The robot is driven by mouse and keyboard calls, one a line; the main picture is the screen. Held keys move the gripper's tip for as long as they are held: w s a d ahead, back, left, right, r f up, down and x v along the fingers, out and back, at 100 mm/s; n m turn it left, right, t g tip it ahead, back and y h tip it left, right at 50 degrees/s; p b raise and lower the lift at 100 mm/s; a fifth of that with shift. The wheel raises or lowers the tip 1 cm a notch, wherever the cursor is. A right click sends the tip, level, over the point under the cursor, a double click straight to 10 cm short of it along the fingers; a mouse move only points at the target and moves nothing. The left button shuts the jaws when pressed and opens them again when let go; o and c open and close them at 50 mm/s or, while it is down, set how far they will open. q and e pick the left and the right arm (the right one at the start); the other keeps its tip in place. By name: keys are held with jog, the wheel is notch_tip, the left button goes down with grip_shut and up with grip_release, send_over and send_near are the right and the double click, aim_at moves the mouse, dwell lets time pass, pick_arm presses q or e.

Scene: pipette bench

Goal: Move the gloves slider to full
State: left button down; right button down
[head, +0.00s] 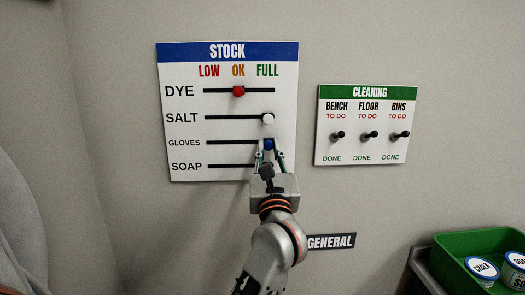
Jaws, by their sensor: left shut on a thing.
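The white STOCK board (185,105) hangs on the wall with rows for dye, salt, gloves and soap under the words LOW, OK and FULL. The gloves slider's blue knob (268,144) is at the right part of its black track, under the FULL column. My left gripper (268,154) reaches up from below and is shut on the blue knob. The red dye knob (239,91) is under OK. The white salt knob (268,118) is under FULL. My gripper hides the right part of the soap row, and its knob cannot be seen.
A CLEANING board (366,152) with 3 dark switches hangs to the right. A GENERAL sign (331,241) is below, close to my arm. A green bin (450,250) with labelled tubs stands at the lower right. The wall between the boards is clear.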

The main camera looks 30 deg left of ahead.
pick_arm(q)
jog(key=c, duration=1.9)
grip_release()
jog(key=shift+w+d, duration=0.1)
jog(key=shift+d, duration=0.1)
jog(key=shift+s+d+f, duration=0.1)
jog(key=shift+s+f, duration=0.05)
jog(key=shift+s, duration=0.1)
jog(key=v, duration=1.1)
jog(key=shift+s, duration=0.25)
jog(key=shift+d, duration=0.15)
